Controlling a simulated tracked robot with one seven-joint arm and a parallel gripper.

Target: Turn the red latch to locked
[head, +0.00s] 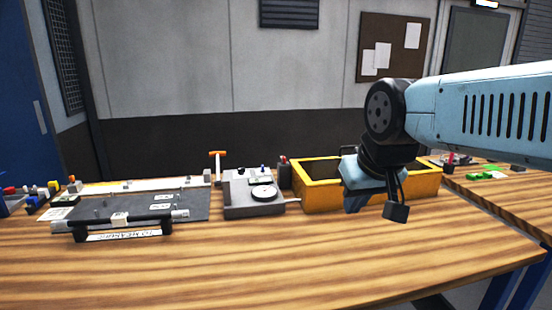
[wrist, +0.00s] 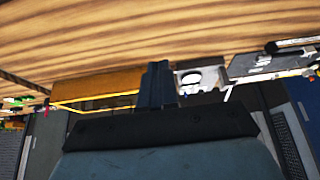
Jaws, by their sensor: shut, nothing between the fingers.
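I cannot make out the red latch for certain in either view. A small dark item with a red top (head: 283,160) stands between the grey fixture and the yellow crate, too small to identify. My gripper (head: 353,206) hangs in front of the yellow crate (head: 317,200) in the head view, apart from the fixtures. Its fingers are together and empty; they also show in the wrist view (wrist: 158,66), with the bare table beyond. The grey fixture (head: 240,206) with a round white dial (head: 264,192) stands left of the crate.
A dark plate (head: 190,203) and a bar on black supports with a paper label (head: 124,236) lie at the left. A orange-topped T-handled tool (head: 217,160) stands behind. Small coloured parts sit at far left and on the right table. The wooden table's front (head: 260,265) is clear.

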